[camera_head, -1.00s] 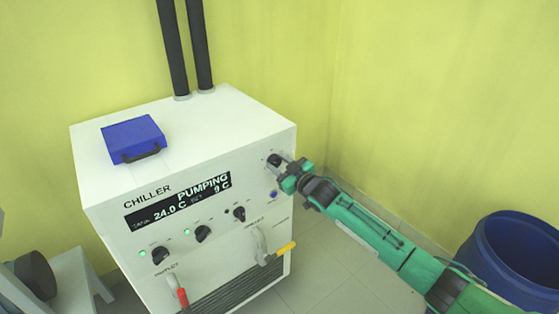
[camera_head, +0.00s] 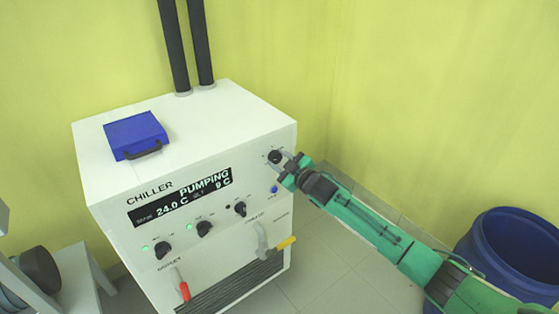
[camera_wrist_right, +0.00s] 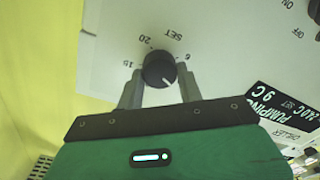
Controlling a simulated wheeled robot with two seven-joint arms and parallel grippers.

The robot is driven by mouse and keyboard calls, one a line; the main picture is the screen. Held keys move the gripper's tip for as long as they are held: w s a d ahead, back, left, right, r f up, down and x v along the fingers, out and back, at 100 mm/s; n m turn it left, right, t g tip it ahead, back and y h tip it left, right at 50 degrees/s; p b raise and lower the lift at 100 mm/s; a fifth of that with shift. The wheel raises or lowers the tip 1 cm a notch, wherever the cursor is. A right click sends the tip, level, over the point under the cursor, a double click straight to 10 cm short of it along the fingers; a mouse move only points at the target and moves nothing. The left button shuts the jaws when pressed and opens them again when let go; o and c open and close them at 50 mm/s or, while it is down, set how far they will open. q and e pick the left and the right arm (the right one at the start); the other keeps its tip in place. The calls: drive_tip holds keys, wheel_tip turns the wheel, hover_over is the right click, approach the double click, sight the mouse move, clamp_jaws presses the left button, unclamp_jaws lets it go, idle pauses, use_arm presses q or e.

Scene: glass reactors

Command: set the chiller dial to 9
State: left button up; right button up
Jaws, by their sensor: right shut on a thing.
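The chiller (camera_head: 170,180) is a white cabinet, and its display (camera_head: 180,198) reads PUMPING, 24.0 C and a set value of 9 C. The black chiller dial (camera_head: 274,157) is at the upper right of the front panel. In the right wrist view the dial (camera_wrist_right: 159,70) has the word SET and numbers including 6, 15 and 20 around it, with a white pointer mark at its lower right edge. My right gripper (camera_head: 283,161) is shut on the dial, one finger on each side, also in the wrist view (camera_wrist_right: 160,80). My left gripper is out of view.
Several smaller black knobs (camera_head: 204,229), a red-handled valve (camera_head: 182,288) and a yellow-handled valve (camera_head: 280,245) are lower on the panel. A blue case (camera_head: 136,136) lies on top. A blue barrel (camera_head: 510,255) stands at right. Yellow walls are behind.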

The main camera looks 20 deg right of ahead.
drive_tip(key=o, duration=1)
drive_tip(key=shift+f, duration=0.1)
drive_tip(key=shift+s, duration=0.1)
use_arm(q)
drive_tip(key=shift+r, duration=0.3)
use_arm(e)
drive_tip(key=v, duration=1.3)
drive_tip(key=shift+s+d, duration=0.25)
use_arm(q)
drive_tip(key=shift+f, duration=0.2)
